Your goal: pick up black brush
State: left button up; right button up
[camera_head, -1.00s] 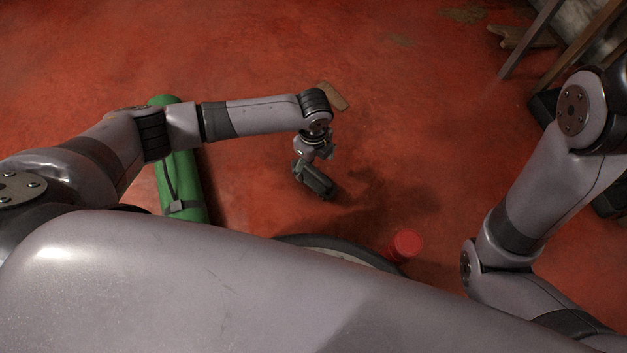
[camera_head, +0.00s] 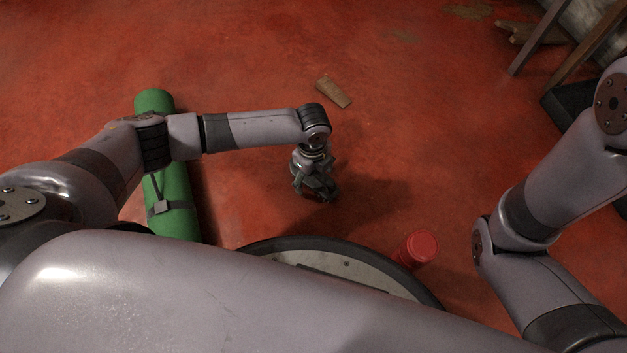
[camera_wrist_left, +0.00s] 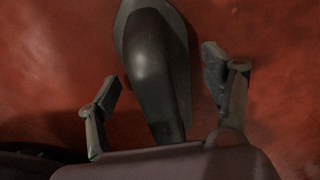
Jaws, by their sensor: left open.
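The black brush (camera_wrist_left: 158,75) shows in the left wrist view as a smooth dark body. It is wide at the top and narrows toward the palm. It lies between the two fingers of my left gripper (camera_wrist_left: 162,72), which is open, with a gap to the finger on each side. In the head view my left gripper (camera_head: 316,190) points down, low over the red floor. There I cannot tell the brush from the dark gripper parts over it. My right gripper is out of the picture; only parts of the right arm show.
A brown wedge-like block (camera_head: 333,92) lies on the floor beyond my left gripper. A green roll with a strap (camera_head: 174,190) lies at the left, under my left arm. A red cylinder (camera_head: 420,246) stands near my base. Wooden legs (camera_head: 540,35) stand at the upper right.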

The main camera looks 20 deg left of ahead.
pick_arm(q)
jog(key=shift+f, duration=0.15)
jog(key=shift+c, duration=0.6)
jog(key=c, duration=1.2)
